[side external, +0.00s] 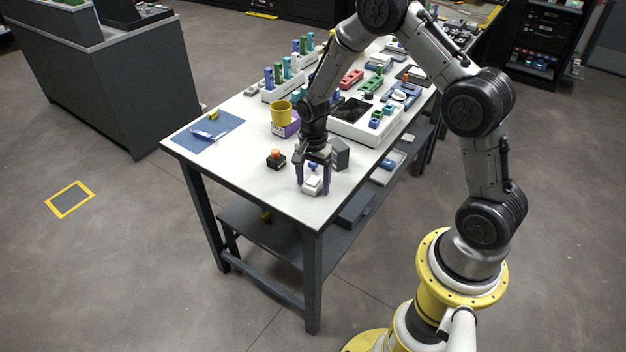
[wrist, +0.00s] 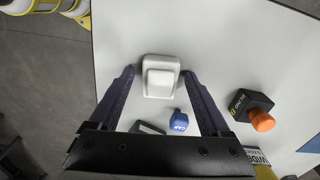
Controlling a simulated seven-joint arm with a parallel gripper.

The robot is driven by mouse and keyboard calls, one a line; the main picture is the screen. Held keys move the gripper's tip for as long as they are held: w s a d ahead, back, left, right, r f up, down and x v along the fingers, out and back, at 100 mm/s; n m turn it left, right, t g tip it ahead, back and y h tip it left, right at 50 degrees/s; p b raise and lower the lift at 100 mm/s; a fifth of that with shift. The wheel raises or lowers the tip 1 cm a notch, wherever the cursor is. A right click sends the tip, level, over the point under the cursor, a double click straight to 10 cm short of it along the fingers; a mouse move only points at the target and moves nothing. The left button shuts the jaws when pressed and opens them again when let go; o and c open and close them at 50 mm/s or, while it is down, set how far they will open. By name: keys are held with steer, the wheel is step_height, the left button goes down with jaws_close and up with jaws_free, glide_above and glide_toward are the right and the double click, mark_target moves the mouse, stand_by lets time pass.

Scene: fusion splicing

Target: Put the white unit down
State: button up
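The white unit (side external: 313,186) is a small block with a raised square top, and it appears to rest on the white table near its front edge. In the wrist view the white unit (wrist: 160,78) lies between my fingertips. My gripper (side external: 313,190) points down over it with one dark purple finger on each side. In the wrist view my gripper (wrist: 159,76) is open, with a narrow gap showing between each fingertip and the unit. The unit's underside is hidden.
A black block with an orange button (side external: 276,158) stands left of my gripper; a dark grey box (side external: 340,154) stands close on the right. A small blue piece (wrist: 180,122) shows between my fingers. A yellow mug (side external: 282,113) and racks stand behind.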

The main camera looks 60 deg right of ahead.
mark_target(314, 180)
step_height(314, 180, up, 14)
steer(key=s+a+r+n+t, duration=0.2)
steer(key=s+a+r+n, duration=0.2)
steer(key=s+r+n, duration=0.45)
steer(key=s+a+r+n+t, duration=0.1)
steer(key=s+a+r+n, duration=0.1)
steer(key=s+n, duration=0.2)
steer(key=s+a+r+n+t, duration=0.2)
steer(key=s+r+n, duration=0.1)
steer(key=s, duration=0.7)
steer(key=shift+s+r+n, duration=0.25)
steer(key=shift+r+n, duration=0.05)
steer(key=shift+n, duration=0.05)
steer(key=shift+o, duration=0.5)
steer(key=shift+s+f+n+t, duration=0.1)
steer(key=shift+s+n+t, duration=0.2)
steer(key=shift+s, duration=0.05)
